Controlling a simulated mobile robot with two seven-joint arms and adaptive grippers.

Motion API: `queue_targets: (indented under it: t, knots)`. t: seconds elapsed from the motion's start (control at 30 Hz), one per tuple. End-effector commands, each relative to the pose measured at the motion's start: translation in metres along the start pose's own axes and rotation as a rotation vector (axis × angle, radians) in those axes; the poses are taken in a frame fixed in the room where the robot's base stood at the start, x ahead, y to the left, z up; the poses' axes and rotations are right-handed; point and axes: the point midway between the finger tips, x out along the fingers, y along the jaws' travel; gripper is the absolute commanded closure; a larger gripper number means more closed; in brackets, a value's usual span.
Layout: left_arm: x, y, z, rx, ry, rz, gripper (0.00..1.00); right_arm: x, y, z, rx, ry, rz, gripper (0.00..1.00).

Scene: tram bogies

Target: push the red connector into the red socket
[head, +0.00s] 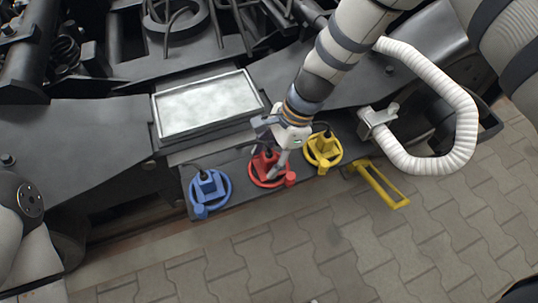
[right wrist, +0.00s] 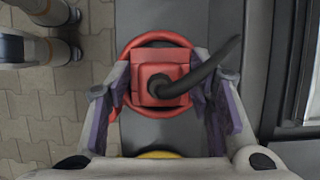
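The red connector (head: 264,161) is a boxy plug with a black cable, at the red ring-shaped socket (head: 288,180) on the dark bogie frame. In the right wrist view the connector (right wrist: 160,82) sits within the red ring of the socket (right wrist: 127,52). Whether it is fully seated cannot be told. My right gripper (head: 274,160) reaches down from above. In the head view the gripper partly hides connector and socket. My left gripper is out of view.
A blue connector in a blue ring (head: 210,188) is to the left, a yellow one (head: 324,148) to the right. A yellow handle (head: 380,183) juts out over the paving. A white corrugated hose (head: 462,110) loops at the right. A framed pale panel (head: 208,103) lies behind.

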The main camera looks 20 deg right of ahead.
Motion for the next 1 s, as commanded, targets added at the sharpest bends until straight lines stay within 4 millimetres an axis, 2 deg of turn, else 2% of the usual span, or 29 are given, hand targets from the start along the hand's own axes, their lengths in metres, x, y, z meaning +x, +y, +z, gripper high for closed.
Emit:
queue_targets:
  t: [0.27, 0.37, 0.73, 0.9, 1.0]
  knots:
    - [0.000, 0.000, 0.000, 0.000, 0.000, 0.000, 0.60, -0.001, 0.000, 0.000, 0.000, 0.000, 0.000, 0.49]
    - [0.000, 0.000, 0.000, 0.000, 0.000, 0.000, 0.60, -0.010, -0.001, 0.000, -0.001, 0.000, -0.002, 0.49]
    - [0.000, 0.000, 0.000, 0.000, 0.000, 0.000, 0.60, -0.093, -0.001, 0.000, -0.001, 0.000, -0.004, 0.49]
    - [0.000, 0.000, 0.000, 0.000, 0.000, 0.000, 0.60, -0.115, -0.001, 0.000, 0.000, 0.000, -0.002, 0.49]
    - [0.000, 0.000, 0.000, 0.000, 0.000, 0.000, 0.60, -0.120, 0.000, 0.000, 0.000, 0.000, -0.001, 0.49]
